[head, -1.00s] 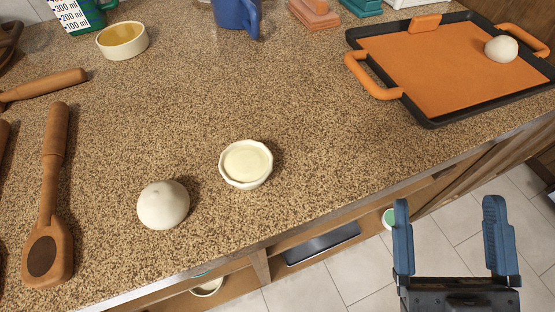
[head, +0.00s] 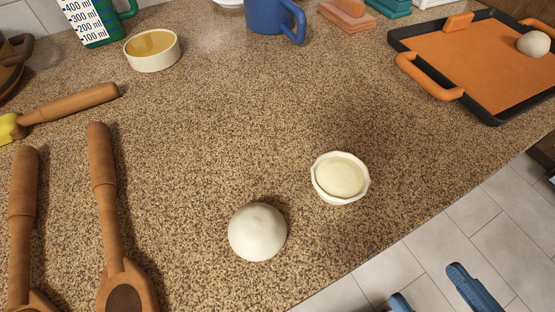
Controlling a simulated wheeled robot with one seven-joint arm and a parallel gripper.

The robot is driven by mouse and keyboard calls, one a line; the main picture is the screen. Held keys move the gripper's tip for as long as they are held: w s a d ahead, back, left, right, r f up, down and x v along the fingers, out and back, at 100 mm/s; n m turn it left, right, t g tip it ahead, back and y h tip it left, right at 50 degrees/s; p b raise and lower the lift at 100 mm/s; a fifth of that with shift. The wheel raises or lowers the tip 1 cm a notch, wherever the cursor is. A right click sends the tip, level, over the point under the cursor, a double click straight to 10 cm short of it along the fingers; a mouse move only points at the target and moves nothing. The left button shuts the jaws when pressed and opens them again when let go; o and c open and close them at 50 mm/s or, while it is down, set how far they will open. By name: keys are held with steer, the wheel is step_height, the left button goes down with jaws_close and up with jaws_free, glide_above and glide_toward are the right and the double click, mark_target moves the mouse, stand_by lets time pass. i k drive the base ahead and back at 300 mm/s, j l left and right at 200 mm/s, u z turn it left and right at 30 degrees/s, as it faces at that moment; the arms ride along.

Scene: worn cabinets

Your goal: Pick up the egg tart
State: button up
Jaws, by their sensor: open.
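The egg tart (head: 340,177) seems to be the small pale round piece with a white scalloped rim and cream-coloured filling. It sits on the speckled brown counter (head: 230,130) right of the centre of the head view. A white dome-shaped bun (head: 257,232) stands to its lower left, a small gap apart. My gripper (head: 434,291) is at the bottom right, past the counter's front edge, with two blue fingers spread apart and nothing between them. Most of the gripper is cut off by the frame.
Wooden utensils (head: 103,190) lie at the left. A cream bowl (head: 152,50), a measuring jug (head: 95,22) and a blue mug (head: 274,16) stand at the back. A black tray with an orange mat (head: 487,62) holds another white bun (head: 533,43). The counter behind the tart is clear.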

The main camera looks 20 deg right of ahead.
mark_target(339, 178)
steer(key=i+u, duration=0.25)
steer(key=k+z, duration=0.3)
steer(key=k, duration=0.3)
steer(key=k+j+z, duration=0.1)
steer(key=z, duration=0.3)
steer(key=k+z, duration=0.35)
